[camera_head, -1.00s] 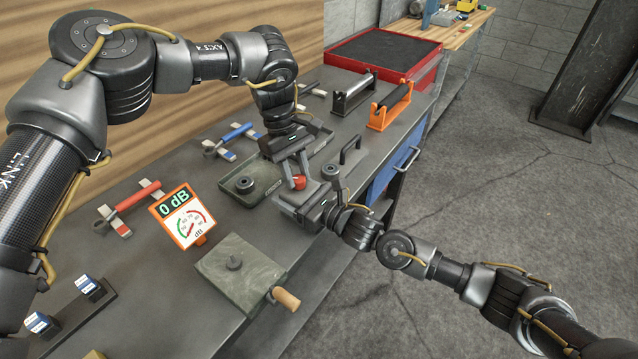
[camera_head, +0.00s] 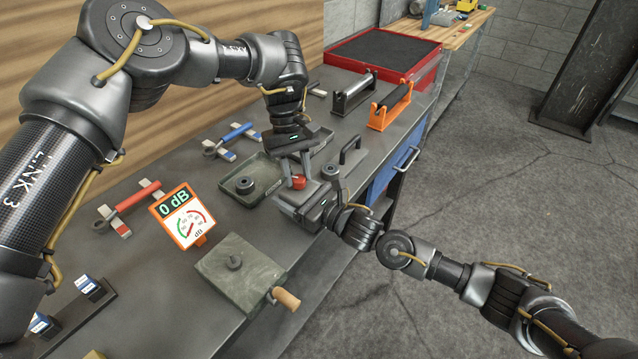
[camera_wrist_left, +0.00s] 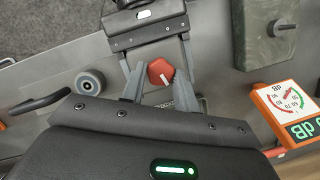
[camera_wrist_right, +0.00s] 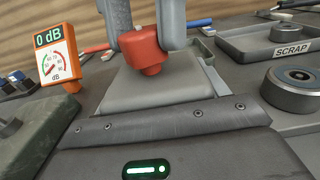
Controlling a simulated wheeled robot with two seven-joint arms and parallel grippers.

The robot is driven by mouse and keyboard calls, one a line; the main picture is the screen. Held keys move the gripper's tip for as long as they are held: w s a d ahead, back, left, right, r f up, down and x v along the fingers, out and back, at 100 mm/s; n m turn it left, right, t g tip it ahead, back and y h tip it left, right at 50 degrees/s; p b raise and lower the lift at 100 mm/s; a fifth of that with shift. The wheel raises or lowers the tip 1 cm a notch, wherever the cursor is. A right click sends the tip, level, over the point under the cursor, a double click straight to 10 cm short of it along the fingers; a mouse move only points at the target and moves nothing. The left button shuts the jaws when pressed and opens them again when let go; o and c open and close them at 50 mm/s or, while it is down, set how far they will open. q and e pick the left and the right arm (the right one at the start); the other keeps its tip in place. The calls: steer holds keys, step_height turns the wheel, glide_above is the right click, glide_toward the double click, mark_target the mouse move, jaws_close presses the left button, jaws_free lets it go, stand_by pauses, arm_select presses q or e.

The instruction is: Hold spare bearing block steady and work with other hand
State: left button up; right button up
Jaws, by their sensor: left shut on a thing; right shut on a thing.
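My right gripper (camera_head: 302,194) is shut on a flat grey block, seemingly the bearing block (camera_wrist_right: 165,88), and holds it at the bench's front edge. A red knob-like part (camera_head: 299,183) sits on top of the block; in the left wrist view the red part (camera_wrist_left: 160,72) has a white mark. My left gripper (camera_head: 293,168) comes down from above, shut on the red part. In the right wrist view its two fingers (camera_wrist_right: 146,25) straddle it. The block's underside and the right fingertips are largely hidden.
A round bearing-like part (camera_wrist_right: 293,88) sits close beside the right gripper. A tray marked SCRAP (camera_wrist_right: 240,48) is behind it. A green-grey box with a wooden handle (camera_head: 240,268) and a 0 dB gauge (camera_head: 182,215) stand left.

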arm_select(q)
steer(key=shift+m, duration=1)
steer(key=o, duration=0.7)
steer(key=shift+c, duration=0.2)
steer(key=shift+r, duration=3)
